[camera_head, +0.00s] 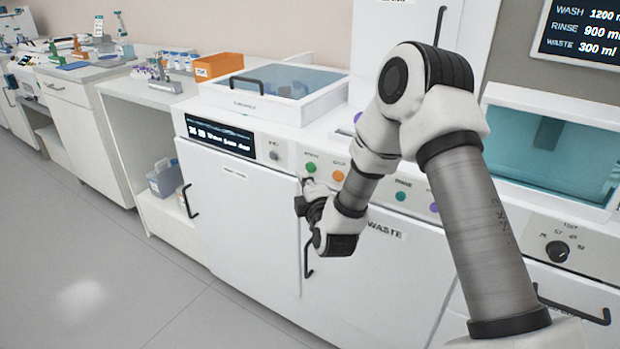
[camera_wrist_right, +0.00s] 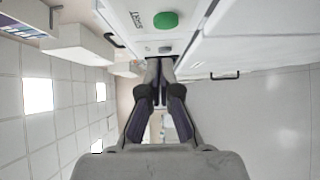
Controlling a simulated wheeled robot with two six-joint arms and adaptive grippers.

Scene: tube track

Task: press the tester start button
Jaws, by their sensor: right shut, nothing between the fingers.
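A green button (camera_head: 310,167) sits on the white front panel left of my right arm, beside an orange button (camera_head: 337,176). In the right wrist view, a green button (camera_wrist_right: 165,20) with the word START beside it is at the top. My right gripper (camera_head: 306,186) is shut and empty, its tips just below the green button in the head view. In the right wrist view its fingertips (camera_wrist_right: 160,64) point at the panel, a little below the button in the picture; I see no contact. Which machine is the tester I cannot tell. My left gripper is not in view.
A second green button (camera_head: 401,196) and a purple button (camera_head: 434,208) are on the panel right of my wrist. A black knob (camera_head: 557,251) is farther right. Black door handles (camera_head: 308,258) stick out below the panel. The grey floor (camera_head: 90,260) at left is clear.

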